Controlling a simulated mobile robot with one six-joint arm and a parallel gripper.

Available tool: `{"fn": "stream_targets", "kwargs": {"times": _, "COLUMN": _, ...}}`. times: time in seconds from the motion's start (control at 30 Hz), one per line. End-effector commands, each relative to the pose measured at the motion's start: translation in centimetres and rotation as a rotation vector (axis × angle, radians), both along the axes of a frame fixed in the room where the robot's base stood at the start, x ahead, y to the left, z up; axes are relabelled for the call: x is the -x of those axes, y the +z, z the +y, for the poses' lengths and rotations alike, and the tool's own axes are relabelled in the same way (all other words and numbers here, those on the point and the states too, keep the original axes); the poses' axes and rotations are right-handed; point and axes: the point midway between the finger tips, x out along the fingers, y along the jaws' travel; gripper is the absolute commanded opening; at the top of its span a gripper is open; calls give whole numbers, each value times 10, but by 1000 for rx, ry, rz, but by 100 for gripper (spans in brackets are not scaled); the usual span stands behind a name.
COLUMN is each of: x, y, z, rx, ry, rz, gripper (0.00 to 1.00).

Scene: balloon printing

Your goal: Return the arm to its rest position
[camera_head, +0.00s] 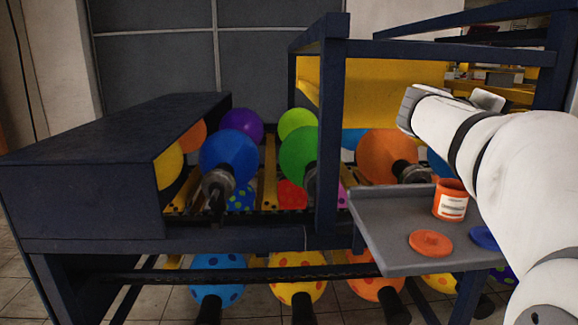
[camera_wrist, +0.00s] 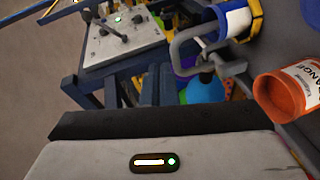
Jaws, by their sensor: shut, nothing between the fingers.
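My white arm (camera_head: 520,165) reaches in from the right edge in the head view, raised above the small grey shelf, its far end pointing left. In the wrist view my gripper (camera_wrist: 152,122) shows as a dark bar in front of a white housing with a green light. It is shut and empty. In the head view the fingers cannot be made out clearly.
An orange pot (camera_head: 450,203) and orange lid (camera_head: 431,243) rest on the grey shelf (camera_head: 385,243); a blue lid (camera_head: 484,237) is partly hidden. Balloons (camera_head: 228,157) fill the blue-framed machine (camera_head: 75,195). The wrist view shows a blue pot (camera_wrist: 237,18) and lever panel (camera_wrist: 122,45).

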Motion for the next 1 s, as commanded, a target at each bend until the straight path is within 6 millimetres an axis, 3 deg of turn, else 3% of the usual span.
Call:
{"fn": "stream_targets", "kwargs": {"times": 0.27, "x": 16, "y": -47, "z": 54, "rx": -314, "ry": 85, "rz": 37, "gripper": 0}}
{"fn": "stream_targets", "kwargs": {"times": 0.37, "x": 31, "y": -72, "z": 90, "rx": -490, "ry": 120, "rz": 58, "gripper": 0}}
{"fn": "stream_targets", "kwargs": {"times": 0.5, "x": 68, "y": -110, "z": 156, "rx": -788, "ry": 149, "rz": 86, "gripper": 0}}
{"fn": "stream_targets", "kwargs": {"times": 0.7, "x": 123, "y": -146, "z": 237, "rx": -1135, "ry": 133, "rz": 104, "gripper": 0}}
{"fn": "stream_targets", "kwargs": {"times": 0.83, "x": 145, "y": -157, "z": 266, "rx": -1261, "ry": 111, "rz": 104, "gripper": 0}}
{"fn": "stream_targets", "kwargs": {"times": 1.0, "x": 154, "y": -165, "z": 279, "rx": -1314, "ry": 97, "rz": 103, "gripper": 0}}
